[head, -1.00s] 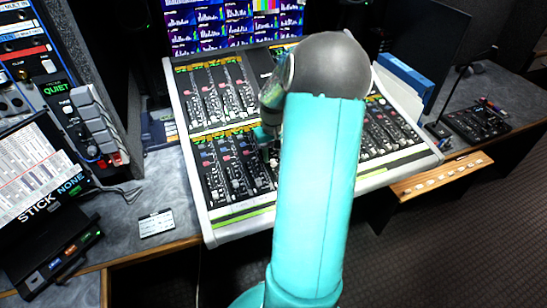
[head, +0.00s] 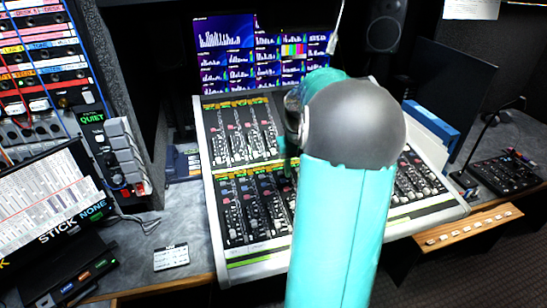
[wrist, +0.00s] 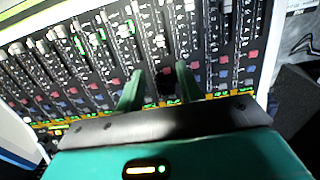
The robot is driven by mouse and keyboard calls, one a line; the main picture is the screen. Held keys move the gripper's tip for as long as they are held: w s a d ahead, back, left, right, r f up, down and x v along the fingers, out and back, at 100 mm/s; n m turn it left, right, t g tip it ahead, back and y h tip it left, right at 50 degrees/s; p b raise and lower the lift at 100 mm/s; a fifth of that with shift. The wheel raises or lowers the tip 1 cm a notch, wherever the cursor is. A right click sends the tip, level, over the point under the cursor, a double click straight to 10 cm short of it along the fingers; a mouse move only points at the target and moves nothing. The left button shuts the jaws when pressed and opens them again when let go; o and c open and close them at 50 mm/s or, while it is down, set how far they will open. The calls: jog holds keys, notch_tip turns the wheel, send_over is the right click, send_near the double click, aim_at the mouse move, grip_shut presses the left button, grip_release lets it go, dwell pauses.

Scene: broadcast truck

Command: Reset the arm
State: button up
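My teal arm with a grey joint rises in front of the mixing console (head: 270,262) in the head view and covers its middle and right part. My gripper is largely hidden behind the arm there. In the wrist view my gripper (wrist: 158,85) shows two teal fingers standing apart, with nothing between them but the console surface behind. The console (wrist: 205,50) fills most of that view with its rows of faders and coloured buttons. I cannot tell how far the fingertips are from it.
Monitors (head: 265,55) stand behind the console, with a black speaker (head: 385,25) to their right. A rack (head: 45,60) and a tilted screen (head: 50,200) are at left. A small card (head: 171,257) lies on the desk. A small control panel (head: 507,174) sits at right.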

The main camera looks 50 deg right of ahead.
jog(key=w+a+r+n+t+h, duration=0.15)
jog(key=a+r, duration=0.25)
jog(key=a, duration=0.7)
jog(key=a+r+n+t, duration=0.15)
jog(key=a+r, duration=0.35)
jog(key=a, duration=0.5)
jog(key=s+a+n+t, duration=0.1)
jog(key=s+a, duration=0.3)
jog(key=a, duration=0.4)
jog(key=s+a+r+n+t+y, duration=0.1)
jog(key=s+a+n, duration=0.1)
jog(key=s+a, duration=0.3)
jog(key=a, duration=0.4)
jog(key=shift+s+a+t, duration=0.15)
jog(key=shift+a+t, duration=0.15)
